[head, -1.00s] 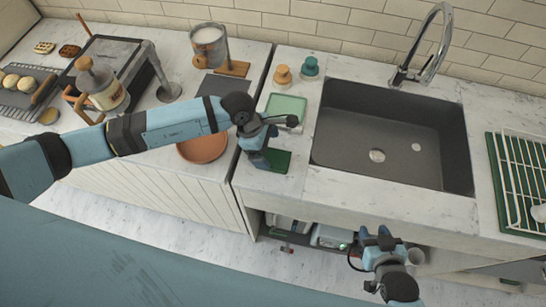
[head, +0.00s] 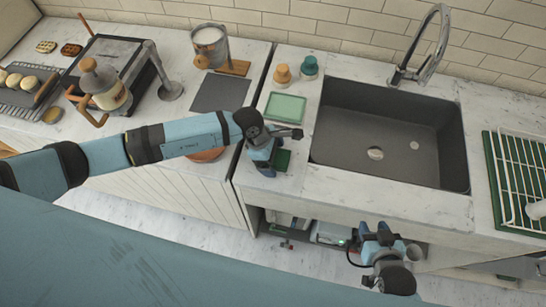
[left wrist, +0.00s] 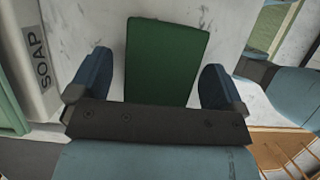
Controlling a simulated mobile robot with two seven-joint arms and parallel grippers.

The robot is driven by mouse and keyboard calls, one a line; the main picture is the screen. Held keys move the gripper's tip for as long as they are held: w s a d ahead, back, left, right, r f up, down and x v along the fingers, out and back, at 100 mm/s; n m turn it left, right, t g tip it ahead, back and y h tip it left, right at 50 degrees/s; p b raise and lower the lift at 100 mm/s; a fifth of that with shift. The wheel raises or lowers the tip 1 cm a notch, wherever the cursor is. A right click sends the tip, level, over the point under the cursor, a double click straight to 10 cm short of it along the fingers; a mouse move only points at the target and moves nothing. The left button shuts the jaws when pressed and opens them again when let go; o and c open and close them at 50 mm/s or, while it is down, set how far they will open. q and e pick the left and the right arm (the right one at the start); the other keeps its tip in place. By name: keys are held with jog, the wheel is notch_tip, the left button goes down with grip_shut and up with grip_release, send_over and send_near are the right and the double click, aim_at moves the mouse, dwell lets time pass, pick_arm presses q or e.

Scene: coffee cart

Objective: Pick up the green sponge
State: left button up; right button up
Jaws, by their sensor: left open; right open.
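The green sponge (left wrist: 165,58) is a dark green block on the marble counter. In the left wrist view it lies between the two open fingers of my left gripper (left wrist: 157,85), with a gap on each side. In the head view my left gripper (head: 264,166) is over the sponge (head: 283,160) and hides most of it. My right gripper (head: 378,236) is open and empty, low in front of the cabinet below the sink.
A pale green tray (head: 286,107) lies just behind the sponge, with two small stoppered bottles beyond it. The dark sink (head: 390,135) is to the right.

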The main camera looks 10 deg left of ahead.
pick_arm(q)
jog(key=shift+f, duration=0.1)
jog(key=c, duration=1)
jog(key=shift+r, duration=0.2)
notch_tip(320, 180, up, 20)
jog(key=b, duration=0.4)
jog(key=shift+o, duration=0.4)
